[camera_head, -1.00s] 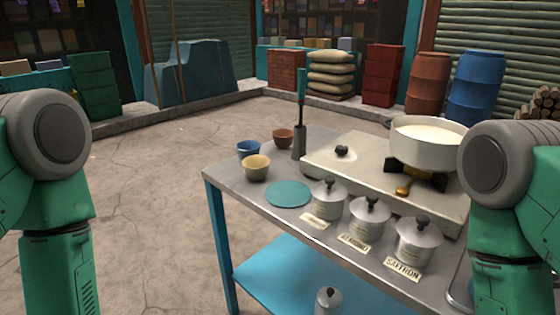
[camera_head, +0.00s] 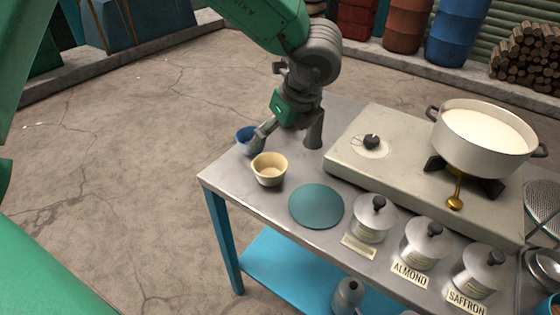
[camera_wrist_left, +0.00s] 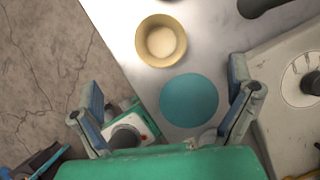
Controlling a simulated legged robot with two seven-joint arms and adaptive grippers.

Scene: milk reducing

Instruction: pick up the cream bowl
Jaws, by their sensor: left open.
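The cream bowl (camera_head: 269,170) stands upright near the left corner of the metal table, left of the flat teal disc (camera_head: 316,206). My left gripper (camera_head: 282,138) is above the table, just behind the bowl in the head view, and empty. In the left wrist view its fingers (camera_wrist_left: 165,85) are spread wide. The cream bowl (camera_wrist_left: 161,41) lies beyond the fingertips there, and the teal disc (camera_wrist_left: 189,100) shows between the fingers. My right gripper is out of view.
The stove (camera_head: 390,160) with a pot of milk (camera_head: 486,140) is at the right. Several lidded jars (camera_head: 370,220) line the front edge. The table around the bowl's front is clear.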

